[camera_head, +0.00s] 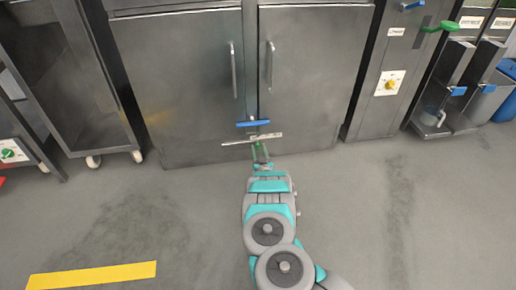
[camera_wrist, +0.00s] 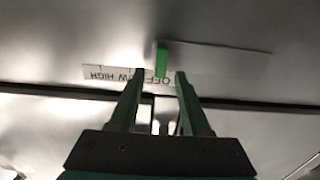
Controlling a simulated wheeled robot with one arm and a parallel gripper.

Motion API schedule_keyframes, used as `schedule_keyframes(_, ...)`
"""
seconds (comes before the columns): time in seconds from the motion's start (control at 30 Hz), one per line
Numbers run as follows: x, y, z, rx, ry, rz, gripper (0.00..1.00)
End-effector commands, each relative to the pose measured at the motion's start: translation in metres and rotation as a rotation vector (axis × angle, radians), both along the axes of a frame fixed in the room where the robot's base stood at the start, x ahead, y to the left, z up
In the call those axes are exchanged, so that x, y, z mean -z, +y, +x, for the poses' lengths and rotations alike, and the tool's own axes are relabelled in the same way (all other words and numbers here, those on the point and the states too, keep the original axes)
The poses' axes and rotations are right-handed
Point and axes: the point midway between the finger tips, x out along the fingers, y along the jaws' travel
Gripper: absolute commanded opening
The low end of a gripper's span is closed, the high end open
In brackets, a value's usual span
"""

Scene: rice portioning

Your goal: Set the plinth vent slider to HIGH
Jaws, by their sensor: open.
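The vent slider's green knob (camera_wrist: 161,60) stands upright in the wrist view, at the OFF end of a white label (camera_wrist: 108,76). The label reads upside down, with HIGH at its far left, LOW partly hidden by a finger, and OFF beside the knob. My gripper (camera_wrist: 161,74) is open, one finger on each side of the knob in this view. I cannot tell whether either finger touches it.
A blue handle (camera_head: 253,124) sits just above the strip. Two steel doors (camera_head: 180,85) with upright handles rise behind it. A panel with a yellow knob (camera_head: 390,84) is at the right, and a wheeled rack (camera_head: 85,115) is at the left. The front floor is mostly clear.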

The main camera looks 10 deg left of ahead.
Motion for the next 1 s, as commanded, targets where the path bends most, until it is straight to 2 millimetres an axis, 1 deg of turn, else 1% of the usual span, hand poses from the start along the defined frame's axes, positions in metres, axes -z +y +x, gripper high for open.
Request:
schedule_keyframes(0.1, 0.000, 0.003, 0.010, 0.000, -0.005, -0.001, 0.47)
schedule_keyframes(0.23, 0.000, 0.004, 0.015, 0.001, -0.001, 0.000, 0.47)
schedule_keyframes(0.57, -0.001, 0.005, 0.018, 0.001, -0.001, 0.001, 0.47)
schedule_keyframes(0.6, -0.001, 0.005, 0.018, 0.001, -0.001, 0.001, 0.46)
schedule_keyframes(1.0, -0.001, 0.005, 0.018, 0.000, -0.002, 0.002, 0.01)
